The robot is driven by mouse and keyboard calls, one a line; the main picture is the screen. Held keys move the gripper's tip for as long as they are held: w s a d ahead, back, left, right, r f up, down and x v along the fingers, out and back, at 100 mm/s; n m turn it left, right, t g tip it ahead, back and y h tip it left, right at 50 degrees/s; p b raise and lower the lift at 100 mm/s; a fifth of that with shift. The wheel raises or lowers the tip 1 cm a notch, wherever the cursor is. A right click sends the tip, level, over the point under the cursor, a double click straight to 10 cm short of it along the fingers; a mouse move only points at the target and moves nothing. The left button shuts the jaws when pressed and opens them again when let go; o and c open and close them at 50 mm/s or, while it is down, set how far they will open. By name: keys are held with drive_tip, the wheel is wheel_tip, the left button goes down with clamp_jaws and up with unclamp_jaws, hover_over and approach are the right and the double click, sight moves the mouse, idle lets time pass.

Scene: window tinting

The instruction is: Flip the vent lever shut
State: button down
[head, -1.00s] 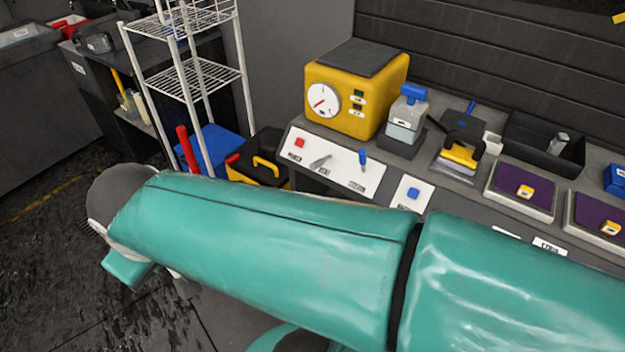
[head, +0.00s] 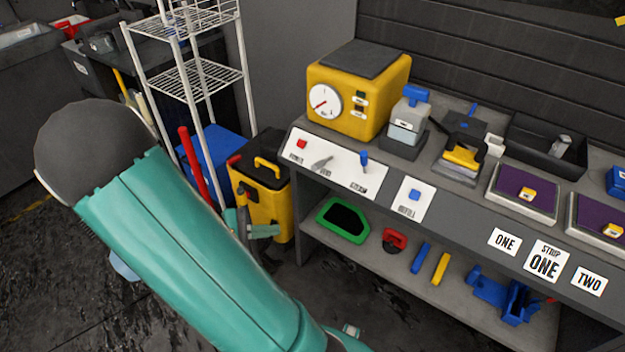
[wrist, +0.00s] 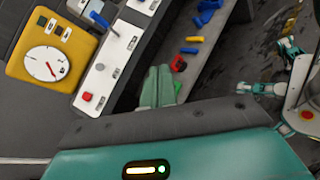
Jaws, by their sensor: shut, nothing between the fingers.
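The white control panel (head: 342,178) on the bench's left end carries a red button (head: 302,144), a grey lever (head: 322,163) and a blue lever (head: 364,158). The grey lever's small label seems to read vent. It lies tilted low, while the blue lever stands nearly upright. In the wrist view the grey lever (wrist: 99,67) sits between the red button (wrist: 87,97) and the blue lever (wrist: 97,17). My gripper (head: 272,231) is shut and empty, left of the bench front and below the panel, apart from the levers. Its closed fingers also show in the wrist view (wrist: 160,72).
A yellow machine with a dial (head: 355,90) stands behind the panel. A yellow-black bin (head: 262,185) and white wire rack (head: 200,80) stand left of the bench. The lower shelf holds a green frame (head: 325,228) and several tools. Floor in front of the bench is open.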

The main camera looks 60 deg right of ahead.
drive_tip(key=s+d+f+n+t+h, duration=0.2)
drive_tip(key=d+f+n+t+h, duration=0.8)
drive_tip(key=n, duration=0.7)
drive_tip(key=d+f+h, duration=0.1)
drive_tip(key=d+h, duration=0.1)
drive_tip(key=h, duration=0.1)
drive_tip(key=shift+d+f, duration=0.2)
drive_tip(key=shift+f, duration=0.05)
drive_tip(key=shift+s, duration=0.1)
approach(322, 163)
drive_tip(key=d+f, duration=0.3)
drive_tip(key=d, duration=0.1)
drive_tip(key=r, duration=0.1)
drive_tip(key=d+r, duration=0.1)
drive_tip(key=r, duration=0.1)
drive_tip(key=shift+w+d+r, duration=0.1)
drive_tip(key=shift+w+r, duration=0.1)
drive_tip(key=shift+r, duration=0.1)
